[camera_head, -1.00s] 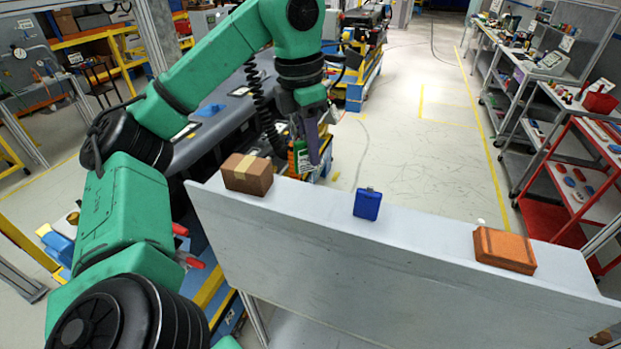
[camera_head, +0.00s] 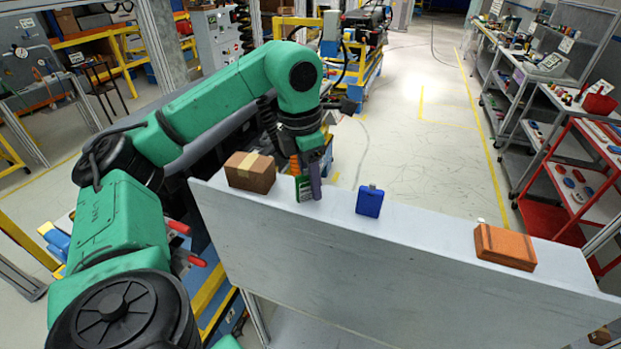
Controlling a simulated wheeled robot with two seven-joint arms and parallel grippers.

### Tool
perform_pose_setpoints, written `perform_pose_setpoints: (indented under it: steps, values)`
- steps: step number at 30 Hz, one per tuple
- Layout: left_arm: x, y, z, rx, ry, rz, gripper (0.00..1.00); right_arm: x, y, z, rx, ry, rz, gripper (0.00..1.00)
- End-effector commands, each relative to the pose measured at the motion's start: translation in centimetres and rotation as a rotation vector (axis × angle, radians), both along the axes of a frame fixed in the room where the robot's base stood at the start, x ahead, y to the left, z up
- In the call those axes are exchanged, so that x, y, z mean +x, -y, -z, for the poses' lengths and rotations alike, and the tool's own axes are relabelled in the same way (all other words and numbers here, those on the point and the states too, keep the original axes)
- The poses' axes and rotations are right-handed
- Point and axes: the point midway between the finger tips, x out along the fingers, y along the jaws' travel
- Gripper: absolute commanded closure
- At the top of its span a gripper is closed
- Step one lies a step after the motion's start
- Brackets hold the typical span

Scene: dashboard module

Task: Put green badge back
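The green badge (camera_head: 303,189) is a small upright green piece at the left part of the grey shelf top. My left gripper (camera_head: 308,178) points down and is shut on it, with a purple-grey finger on its right side. The badge's lower end is at the shelf's top surface; I cannot tell whether it touches. A blue badge (camera_head: 370,202) stands upright on the shelf, a little to the right and apart from the gripper. My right gripper is not in view.
A brown box (camera_head: 250,173) sits on the shelf (camera_head: 430,222) close to the left of the gripper. An orange-brown case (camera_head: 505,247) lies at the shelf's right end. The shelf top between blue badge and case is bare.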

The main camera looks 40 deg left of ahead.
Motion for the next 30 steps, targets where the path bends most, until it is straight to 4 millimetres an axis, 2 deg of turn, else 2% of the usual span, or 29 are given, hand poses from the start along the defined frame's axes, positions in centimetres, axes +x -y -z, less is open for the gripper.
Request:
perform_pose_setpoints:
  steps: [9, 11, 14, 15, 17, 30]
  values:
    - [0.0, 0.0, -0.6, 0.0, 0.0, 0.0, 0.52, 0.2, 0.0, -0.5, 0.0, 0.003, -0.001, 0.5]
    - [0.0, 0.0, -0.9, 0.0, 0.003, 0.0, 0.52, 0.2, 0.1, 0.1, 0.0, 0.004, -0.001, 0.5]
    - [-0.2, -0.1, -2.6, -0.002, 0.005, 0.001, 0.52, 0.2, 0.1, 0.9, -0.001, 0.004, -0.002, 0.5]
    - [-0.3, -0.1, -4.1, -0.002, 0.006, 0.001, 0.52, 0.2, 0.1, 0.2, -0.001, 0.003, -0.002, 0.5]
    - [-0.5, -0.2, -5.7, -0.002, 0.006, 0.001, 0.52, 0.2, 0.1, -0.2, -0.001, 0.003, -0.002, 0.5]
    - [-0.9, -0.4, -9.5, 0.0, 0.005, 0.001, 0.52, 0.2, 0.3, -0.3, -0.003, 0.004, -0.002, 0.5]
